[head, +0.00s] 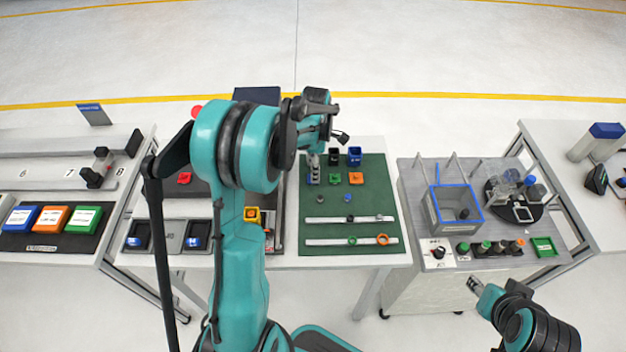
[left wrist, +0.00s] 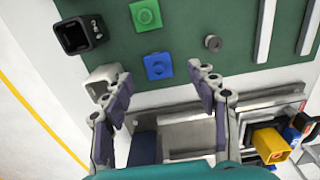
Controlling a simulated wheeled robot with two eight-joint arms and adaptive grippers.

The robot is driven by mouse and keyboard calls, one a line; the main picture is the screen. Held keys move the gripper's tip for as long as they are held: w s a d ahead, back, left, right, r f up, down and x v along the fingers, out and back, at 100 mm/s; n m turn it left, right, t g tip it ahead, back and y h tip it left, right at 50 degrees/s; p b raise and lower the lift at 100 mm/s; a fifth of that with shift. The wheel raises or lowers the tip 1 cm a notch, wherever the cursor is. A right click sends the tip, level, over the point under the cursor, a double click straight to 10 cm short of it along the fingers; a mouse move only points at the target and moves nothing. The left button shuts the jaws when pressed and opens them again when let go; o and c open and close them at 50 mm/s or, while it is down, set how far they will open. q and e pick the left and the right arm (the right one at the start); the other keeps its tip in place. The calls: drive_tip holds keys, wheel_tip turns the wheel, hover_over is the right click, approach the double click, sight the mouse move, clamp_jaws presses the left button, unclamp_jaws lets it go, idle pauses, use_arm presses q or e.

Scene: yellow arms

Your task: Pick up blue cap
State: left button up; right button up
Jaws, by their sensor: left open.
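The blue cap (left wrist: 158,66), a square piece with a round knob, lies on the green mat (left wrist: 185,62) in the left wrist view. My left gripper (left wrist: 158,73) is open and empty, its two fingers apart on either side of the cap in that view. In the head view the left gripper (head: 313,160) hangs over the left edge of the mat and largely hides the cap. My right gripper (head: 477,286) is at the lower right, away from the mat; whether it is open or shut is unclear.
A green cap (left wrist: 145,15), a grey round part (left wrist: 212,43), a black box (left wrist: 80,35) and a whitish box (left wrist: 102,80) are close by. An orange cap (head: 355,178) and a blue box (head: 354,156) sit further right. A yellow block (left wrist: 270,145) stands beside the mat.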

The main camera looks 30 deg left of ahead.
use_arm(q)
drive_tip(key=f, duration=0.2)
drive_tip(key=f+b, duration=0.1)
drive_tip(key=f, duration=0.1)
drive_tip(key=shift+w+a+f, duration=0.1)
drive_tip(key=shift+w+f, duration=0.05)
drive_tip(key=shift+w, duration=0.05)
drive_tip(key=c, duration=0.9)
